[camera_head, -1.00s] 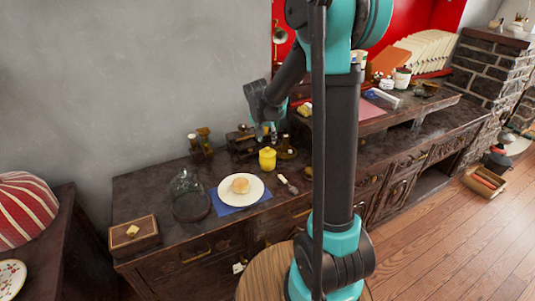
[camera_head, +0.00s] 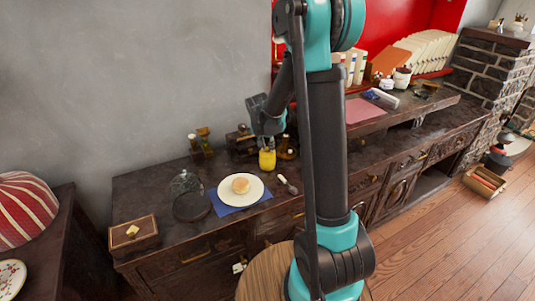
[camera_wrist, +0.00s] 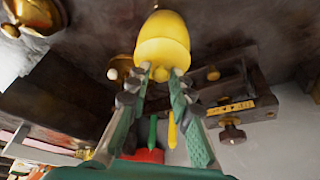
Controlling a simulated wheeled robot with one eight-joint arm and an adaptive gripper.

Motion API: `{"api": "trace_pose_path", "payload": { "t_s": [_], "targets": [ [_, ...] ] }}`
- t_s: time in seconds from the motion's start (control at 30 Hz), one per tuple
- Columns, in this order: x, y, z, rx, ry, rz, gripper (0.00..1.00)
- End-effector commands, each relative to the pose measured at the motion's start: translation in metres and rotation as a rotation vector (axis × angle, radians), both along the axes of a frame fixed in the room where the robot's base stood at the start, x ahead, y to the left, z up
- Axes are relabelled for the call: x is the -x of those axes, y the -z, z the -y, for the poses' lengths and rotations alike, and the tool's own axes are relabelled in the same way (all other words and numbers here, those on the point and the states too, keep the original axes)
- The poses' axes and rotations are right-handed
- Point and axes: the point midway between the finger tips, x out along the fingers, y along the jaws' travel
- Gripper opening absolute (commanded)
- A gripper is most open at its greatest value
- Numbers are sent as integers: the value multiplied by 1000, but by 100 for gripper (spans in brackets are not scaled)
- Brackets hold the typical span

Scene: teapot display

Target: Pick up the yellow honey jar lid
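The yellow honey jar (camera_head: 267,162) stands on the dark wooden sideboard, behind and right of the plate. Its yellow lid with a small knob (camera_wrist: 161,74) faces my gripper in the wrist view; the jar body (camera_wrist: 163,28) shows beyond it. My gripper (camera_wrist: 161,72) is right over the lid, with its two fingertips apart on either side of the knob. I cannot tell whether they touch it. In the head view my gripper (camera_head: 267,143) points down at the jar and hides most of the lid.
A white plate (camera_head: 256,192) with a bun lies on a blue napkin (camera_head: 221,206). A glass dome (camera_head: 187,190) and a wooden box (camera_head: 134,233) stand to the left. Brass and dark objects (camera_head: 241,141) crowd behind the jar. The sideboard's front edge is fairly clear.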

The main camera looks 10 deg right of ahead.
Motion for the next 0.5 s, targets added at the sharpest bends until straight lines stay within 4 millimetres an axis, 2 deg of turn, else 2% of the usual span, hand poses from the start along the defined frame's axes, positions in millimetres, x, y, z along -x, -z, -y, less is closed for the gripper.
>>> {"api": "trace_pose_path", "payload": {
  "t_s": [0.03,0.13,0.5],
  "targets": [
    [0,0,0,0,0,0,12],
    [0,0,0,0,0,0,0],
    [0,-1,0,0,0,0,0]
  ]
}}
